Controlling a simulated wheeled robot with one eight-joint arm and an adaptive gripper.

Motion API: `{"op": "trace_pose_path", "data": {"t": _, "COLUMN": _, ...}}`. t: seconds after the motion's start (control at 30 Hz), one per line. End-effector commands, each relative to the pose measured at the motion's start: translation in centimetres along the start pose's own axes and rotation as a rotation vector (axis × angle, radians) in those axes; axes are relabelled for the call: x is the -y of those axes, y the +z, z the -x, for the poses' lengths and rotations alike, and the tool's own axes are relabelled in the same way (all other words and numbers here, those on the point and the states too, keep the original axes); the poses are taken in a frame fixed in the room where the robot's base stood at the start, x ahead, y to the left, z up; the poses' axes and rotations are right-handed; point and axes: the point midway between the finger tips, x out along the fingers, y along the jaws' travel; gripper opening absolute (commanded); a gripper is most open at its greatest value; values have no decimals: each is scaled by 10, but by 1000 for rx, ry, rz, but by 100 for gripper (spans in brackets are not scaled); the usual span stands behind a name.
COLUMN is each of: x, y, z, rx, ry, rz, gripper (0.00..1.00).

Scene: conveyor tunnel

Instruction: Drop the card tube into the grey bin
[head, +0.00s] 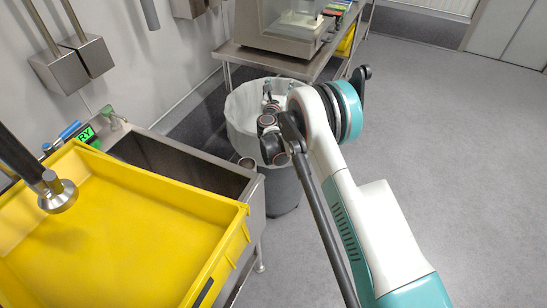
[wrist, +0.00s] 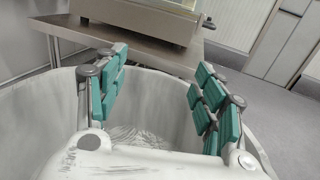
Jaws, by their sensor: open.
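The grey bin (head: 283,190) stands on the floor beyond the sink, with a pale liner over its rim. Its liner (wrist: 262,150) also shows in the wrist view, around and below my fingers. My gripper (head: 277,92) is over the bin's mouth. In the wrist view my gripper (wrist: 161,62) has its teal-padded fingers wide apart with nothing between them. No other tube shows; much of the bin's inside is hidden.
A yellow tray (head: 120,225) lies across the steel sink (head: 180,160) at left. A steel table (head: 275,65) with a boxy device (head: 290,25) stands just behind the bin. The grey floor (head: 460,150) at right is clear.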

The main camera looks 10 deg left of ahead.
Motion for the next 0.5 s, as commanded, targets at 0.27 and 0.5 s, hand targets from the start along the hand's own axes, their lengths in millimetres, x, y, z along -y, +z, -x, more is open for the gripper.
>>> {"op": "trace_pose_path", "data": {"t": 0.27, "x": 0, "y": 35, "z": 0, "rx": 0, "ry": 0, "rz": 0, "gripper": 63}}
{"op": "trace_pose_path", "data": {"t": 0.5, "x": 0, "y": 77, "z": 0, "rx": 0, "ry": 0, "rz": 0, "gripper": 63}}
